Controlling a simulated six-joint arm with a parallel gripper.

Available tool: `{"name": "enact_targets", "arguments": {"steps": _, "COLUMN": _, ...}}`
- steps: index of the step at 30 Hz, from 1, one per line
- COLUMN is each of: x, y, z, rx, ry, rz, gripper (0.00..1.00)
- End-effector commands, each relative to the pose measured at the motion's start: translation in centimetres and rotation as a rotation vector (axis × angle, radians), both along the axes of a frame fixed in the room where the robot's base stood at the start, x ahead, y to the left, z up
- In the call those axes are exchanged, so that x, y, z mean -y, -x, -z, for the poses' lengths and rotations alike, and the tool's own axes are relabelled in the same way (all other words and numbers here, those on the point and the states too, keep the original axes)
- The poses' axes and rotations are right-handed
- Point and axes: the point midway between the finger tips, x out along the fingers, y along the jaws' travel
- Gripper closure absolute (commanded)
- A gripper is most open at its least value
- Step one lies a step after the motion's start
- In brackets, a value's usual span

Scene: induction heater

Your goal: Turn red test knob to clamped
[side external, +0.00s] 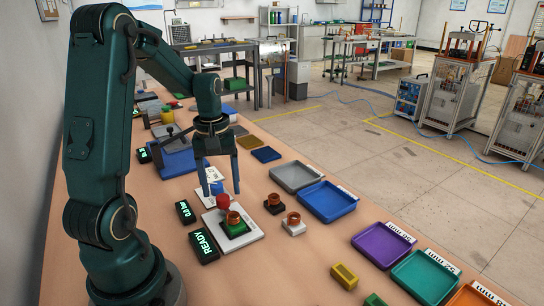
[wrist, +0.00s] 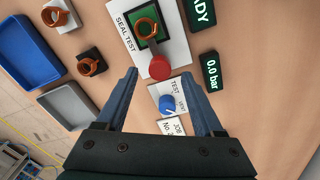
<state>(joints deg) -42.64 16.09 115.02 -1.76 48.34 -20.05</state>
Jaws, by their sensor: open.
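The red knob (side external: 223,201) stands at one edge of the white seal test plate (side external: 252,240), beside a green square fixture (side external: 234,229) holding a copper-coloured coil (side external: 233,218). In the wrist view the red knob (wrist: 160,67) shows between the fingertip lines, near the tips, apart from both fingers. My gripper (side external: 222,193) is open and empty, pointing down above the knob; it also shows in the wrist view (wrist: 158,73). The knob's position marks cannot be read.
A blue knob (wrist: 169,104) on a TEST/VENT plate lies close to the red one. Displays read READY (side external: 203,245) and 0.0 bar (wrist: 211,70). Two coil parts on blocks (side external: 274,203) (side external: 293,223) and a blue tray (side external: 327,201) lie to the right.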

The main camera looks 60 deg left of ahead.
Motion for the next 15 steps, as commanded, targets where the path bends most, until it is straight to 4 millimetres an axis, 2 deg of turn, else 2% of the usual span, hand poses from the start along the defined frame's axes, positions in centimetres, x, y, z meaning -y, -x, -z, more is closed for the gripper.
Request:
{"name": "enact_targets", "arguments": {"steps": 6, "x": -0.1, "y": 0.0, "z": -2.4, "rx": 0.002, "ry": -0.002, "rz": -0.001, "gripper": 0.31}}
{"name": "enact_targets", "arguments": {"steps": 15, "x": 0.0, "y": 0.1, "z": -2.8, "rx": -0.001, "ry": 0.000, "rz": -0.001, "gripper": 0.31}}
